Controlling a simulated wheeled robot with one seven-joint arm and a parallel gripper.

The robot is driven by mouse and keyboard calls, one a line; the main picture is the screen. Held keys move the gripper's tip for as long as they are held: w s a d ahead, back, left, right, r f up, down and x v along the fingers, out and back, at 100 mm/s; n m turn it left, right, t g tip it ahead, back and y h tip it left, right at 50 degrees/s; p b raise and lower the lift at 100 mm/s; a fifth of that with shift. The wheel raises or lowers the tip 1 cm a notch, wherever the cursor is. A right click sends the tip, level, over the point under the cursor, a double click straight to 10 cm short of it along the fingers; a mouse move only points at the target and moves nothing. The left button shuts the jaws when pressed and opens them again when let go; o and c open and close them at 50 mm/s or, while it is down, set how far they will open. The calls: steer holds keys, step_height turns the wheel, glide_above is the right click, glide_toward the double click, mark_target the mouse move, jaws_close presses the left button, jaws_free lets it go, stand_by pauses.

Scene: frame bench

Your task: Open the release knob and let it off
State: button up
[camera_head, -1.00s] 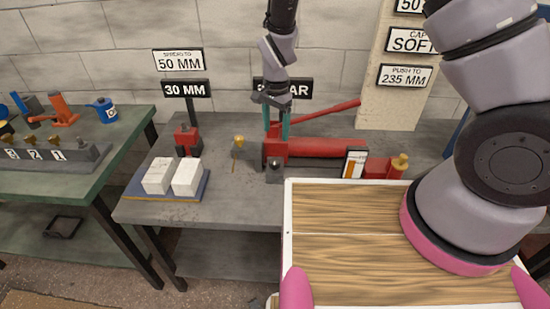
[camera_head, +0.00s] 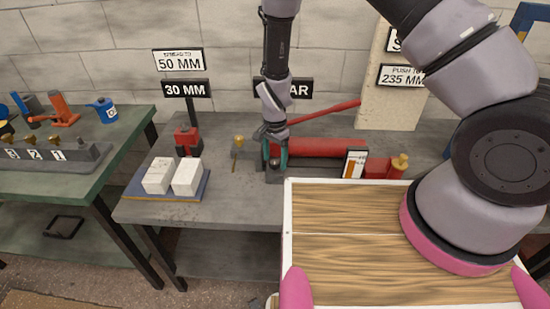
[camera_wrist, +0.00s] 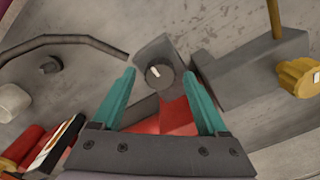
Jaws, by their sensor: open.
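The release knob (camera_wrist: 158,75) is a small dark round knob with a pale mark, on a grey block at the end of the red hand pump (camera_head: 318,147). In the wrist view it sits between the two teal fingertips, with space on both sides. My gripper (camera_wrist: 158,78) is open and points down at the knob; it also shows in the head view (camera_head: 275,156) at the pump's left end. The fingers do not visibly touch the knob. In the head view the gripper partly hides the knob and the pump block.
The red pump handle (camera_head: 325,111) slants up to the right behind my gripper. A brass fitting (camera_head: 238,141) stands left of it and another brass piece (camera_head: 399,163) at the pump's right. White blocks (camera_head: 187,177) lie on a blue plate. A wooden tray (camera_head: 345,210) fills the foreground.

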jaws_close()
